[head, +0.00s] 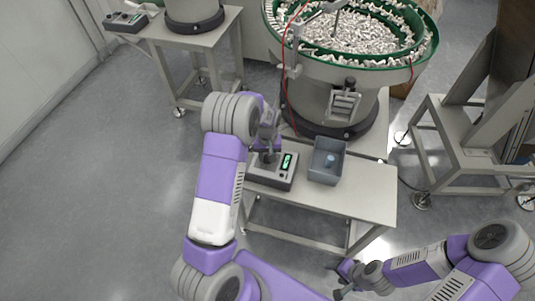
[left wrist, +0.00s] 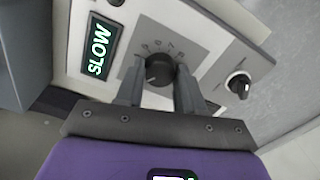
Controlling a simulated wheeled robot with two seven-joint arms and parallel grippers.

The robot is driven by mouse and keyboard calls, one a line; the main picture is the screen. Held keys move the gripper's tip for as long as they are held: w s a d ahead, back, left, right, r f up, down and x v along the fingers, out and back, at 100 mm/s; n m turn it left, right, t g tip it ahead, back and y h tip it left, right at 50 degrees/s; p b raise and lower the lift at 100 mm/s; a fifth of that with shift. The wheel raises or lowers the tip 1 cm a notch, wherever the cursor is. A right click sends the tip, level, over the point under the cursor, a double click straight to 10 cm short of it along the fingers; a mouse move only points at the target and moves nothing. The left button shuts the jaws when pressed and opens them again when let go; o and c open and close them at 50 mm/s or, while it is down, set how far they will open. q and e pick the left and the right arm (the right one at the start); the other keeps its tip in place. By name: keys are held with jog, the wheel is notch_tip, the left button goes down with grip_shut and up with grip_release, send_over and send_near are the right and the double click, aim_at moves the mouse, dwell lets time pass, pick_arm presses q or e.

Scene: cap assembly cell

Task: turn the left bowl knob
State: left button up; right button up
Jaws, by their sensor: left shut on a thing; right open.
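A control box (head: 275,172) with a lit green display sits on the table in front of the large bowl feeder (head: 345,85). Its round dark knob (left wrist: 160,70) stands on a numbered dial, and the display (left wrist: 101,46) beside it reads SLOW. My left gripper (left wrist: 160,88) is shut on this knob, with one finger on each side. In the head view my left gripper (head: 268,155) comes down onto the box and hides the knob. My right gripper (head: 343,282) is open and empty, low in front of the table.
A smaller black knob (left wrist: 239,85) is on the box's panel. Another table (head: 195,38) with a second control box (head: 125,20) stands at the back left.

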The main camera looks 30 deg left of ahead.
aim_at(267, 158)
pick_arm(q)
jog(key=shift+n, duration=0.8)
jog(key=o, duration=1)
jog(key=shift+o, duration=0.2)
notch_tip(267, 158, up, 8)
jog(key=p, duration=0.2)
jog(key=shift+f+p, duration=0.15)
jog(key=shift+p, duration=0.15)
jog(key=shift+s+f, duration=0.1)
